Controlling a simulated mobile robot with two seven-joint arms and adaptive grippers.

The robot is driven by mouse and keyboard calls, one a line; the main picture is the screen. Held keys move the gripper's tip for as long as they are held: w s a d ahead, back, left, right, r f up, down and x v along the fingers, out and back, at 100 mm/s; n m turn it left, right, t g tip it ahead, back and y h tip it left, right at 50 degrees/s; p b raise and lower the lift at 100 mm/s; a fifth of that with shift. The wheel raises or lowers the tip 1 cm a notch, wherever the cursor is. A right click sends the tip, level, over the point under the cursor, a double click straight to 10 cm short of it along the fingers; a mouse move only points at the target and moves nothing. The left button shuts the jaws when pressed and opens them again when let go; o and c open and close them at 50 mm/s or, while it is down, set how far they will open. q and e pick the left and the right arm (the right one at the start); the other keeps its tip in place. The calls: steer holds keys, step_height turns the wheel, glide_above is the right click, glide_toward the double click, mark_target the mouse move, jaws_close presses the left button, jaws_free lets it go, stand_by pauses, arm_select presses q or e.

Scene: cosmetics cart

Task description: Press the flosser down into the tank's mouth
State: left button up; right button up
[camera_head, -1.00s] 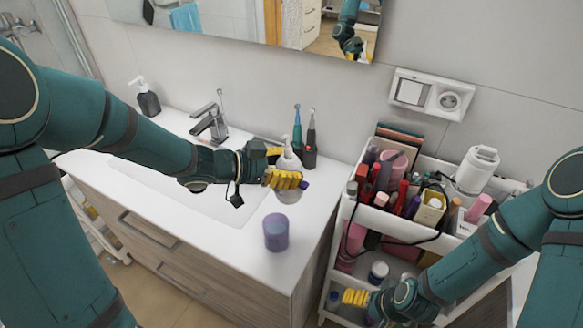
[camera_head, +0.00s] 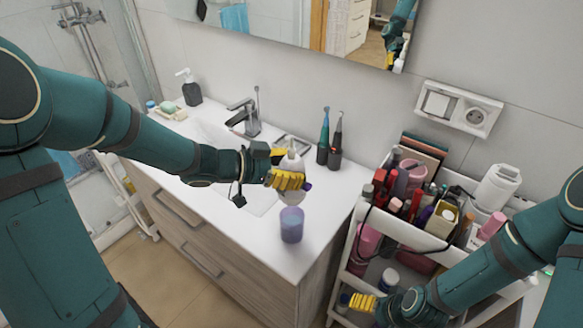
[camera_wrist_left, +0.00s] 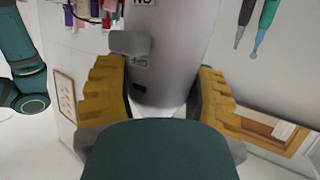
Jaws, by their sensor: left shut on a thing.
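My left gripper (camera_head: 288,180) is shut on the white flosser (camera_head: 290,162) and holds it upright above the counter. In the left wrist view the flosser's pale grey body (camera_wrist_left: 172,50), with a button and dark markings, sits between the yellow fingers (camera_wrist_left: 165,105). The tank (camera_head: 291,226) is a translucent purple cup on the counter, just below the held flosser. A small gap seems to show between them; the tank's mouth is hard to make out. My right gripper (camera_head: 362,302) is low beside the cart, and its fingers are too small to read.
The sink faucet (camera_head: 244,117) is behind my left arm. Two electric toothbrushes (camera_head: 324,145) (camera_head: 335,145) stand behind the flosser. A crowded cosmetics cart (camera_head: 385,222) stands to the right. The counter around the tank is mostly clear.

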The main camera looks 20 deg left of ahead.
mark_target(291, 194)
arm_select(q)
steer(key=shift+r, duration=0.1)
steer(key=shift+p, duration=0.35)
steer(key=shift+f+b, duration=1.2)
steer(key=shift+f, duration=0.55)
steer(key=shift+f+b, duration=0.8)
steer(key=shift+f, duration=0.45)
steer(key=shift+p, duration=0.75)
steer(key=shift+f+b, duration=0.85)
steer(key=shift+f, duration=0.35)
steer(key=o, duration=1.3)
